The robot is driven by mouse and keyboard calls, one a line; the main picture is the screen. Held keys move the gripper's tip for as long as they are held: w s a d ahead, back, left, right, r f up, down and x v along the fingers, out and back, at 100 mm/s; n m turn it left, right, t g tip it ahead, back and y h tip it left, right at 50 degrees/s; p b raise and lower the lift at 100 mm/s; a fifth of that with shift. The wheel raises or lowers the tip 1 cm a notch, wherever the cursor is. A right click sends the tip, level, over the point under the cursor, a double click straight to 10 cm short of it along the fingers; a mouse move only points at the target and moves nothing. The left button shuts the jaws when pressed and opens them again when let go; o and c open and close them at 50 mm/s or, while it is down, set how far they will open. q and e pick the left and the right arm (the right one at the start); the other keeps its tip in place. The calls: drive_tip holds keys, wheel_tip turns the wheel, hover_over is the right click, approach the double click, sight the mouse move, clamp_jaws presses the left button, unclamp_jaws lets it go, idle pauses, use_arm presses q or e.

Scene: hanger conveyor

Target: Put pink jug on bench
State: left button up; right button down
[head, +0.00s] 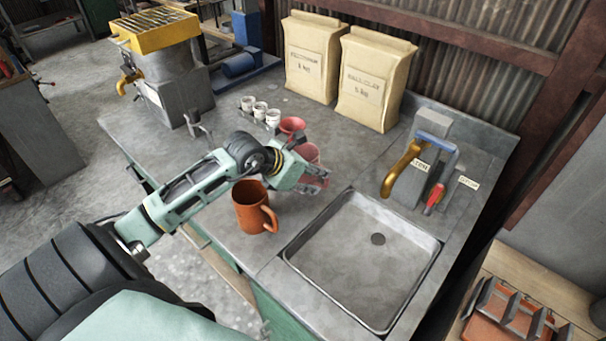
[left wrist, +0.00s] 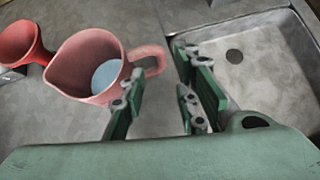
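The pink jug (head: 307,152) stands on the grey bench (head: 225,120), partly hidden behind my left gripper (head: 314,181). In the left wrist view the jug (left wrist: 75,65) shows its open top, a pale bluish surface inside, and its handle toward the right. My left gripper (left wrist: 165,95) is open, with a clear gap between its fingers. The jug's handle is close to the left-hand finger and reaches toward the gap; whether they touch I cannot tell. My right gripper is in neither view.
An orange mug (head: 250,208) stands on the bench near my left forearm. A red funnel (head: 292,125) is just behind the jug, with small white cups (head: 260,110) beyond. A sink (head: 350,275) lies to the right, with taps (head: 405,170) behind it. Two paper sacks (head: 372,80) stand at the back.

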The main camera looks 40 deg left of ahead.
use_arm(q)
drive_tip(key=shift+b+v, duration=0.35)
drive_tip(key=shift+v, duration=1.9)
